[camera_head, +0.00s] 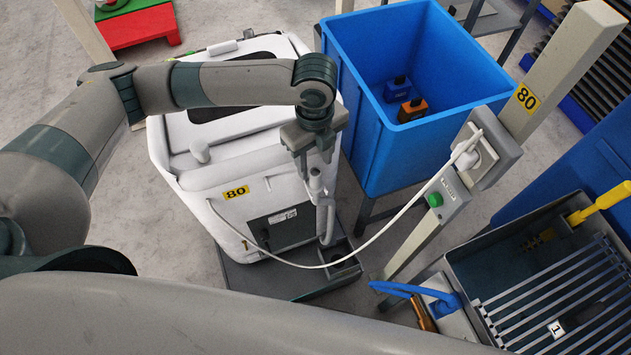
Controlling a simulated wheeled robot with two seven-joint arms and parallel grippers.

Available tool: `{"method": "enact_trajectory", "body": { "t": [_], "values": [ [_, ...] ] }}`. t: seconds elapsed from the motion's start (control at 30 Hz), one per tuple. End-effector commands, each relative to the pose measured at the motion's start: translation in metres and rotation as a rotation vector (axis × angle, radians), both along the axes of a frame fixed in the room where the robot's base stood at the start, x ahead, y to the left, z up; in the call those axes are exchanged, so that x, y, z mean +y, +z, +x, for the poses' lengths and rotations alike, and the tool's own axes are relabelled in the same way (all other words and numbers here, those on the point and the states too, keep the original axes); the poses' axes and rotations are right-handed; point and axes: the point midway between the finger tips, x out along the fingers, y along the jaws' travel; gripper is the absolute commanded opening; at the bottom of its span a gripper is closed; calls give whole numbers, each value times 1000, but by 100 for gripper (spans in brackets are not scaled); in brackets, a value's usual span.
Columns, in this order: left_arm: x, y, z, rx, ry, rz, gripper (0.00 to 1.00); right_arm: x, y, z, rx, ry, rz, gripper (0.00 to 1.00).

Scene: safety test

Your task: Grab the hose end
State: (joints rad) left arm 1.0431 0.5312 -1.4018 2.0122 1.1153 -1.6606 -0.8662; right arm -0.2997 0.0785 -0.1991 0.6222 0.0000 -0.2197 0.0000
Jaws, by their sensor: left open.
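A light grey hose (328,219) stands upright against the rear of the white machine (220,185), which bears a yellow "80" label. Its upper end (316,184) is just below my left gripper (315,162). The left gripper points down and is open, with its fingers close above or around the top of the hose; I cannot tell whether they touch it. The gripper and its wrist hide part of the machine's edge. My right gripper is not in view.
A blue bin (380,140) with two small bottles stands right of the machine. A white cable (372,240) runs from the machine to a plug on a beige post (560,65).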

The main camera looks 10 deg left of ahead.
Motion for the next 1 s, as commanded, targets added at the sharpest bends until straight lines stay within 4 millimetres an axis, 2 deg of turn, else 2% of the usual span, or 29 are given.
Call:
{"method": "enact_trajectory", "body": {
  "t": [0.33, 0.53, 0.7, 1.0],
  "values": [
    [-1, -7, -1, 2, 0, -1, 44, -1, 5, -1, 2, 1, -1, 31],
    [-3, -30, -4, 3, 0, 1, 44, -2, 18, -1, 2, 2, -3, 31],
    [-2, -48, -3, 1, 0, 1, 44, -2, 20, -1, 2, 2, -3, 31],
    [-2, -52, -3, 0, -1, 0, 44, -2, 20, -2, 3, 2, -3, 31]
  ]
}}
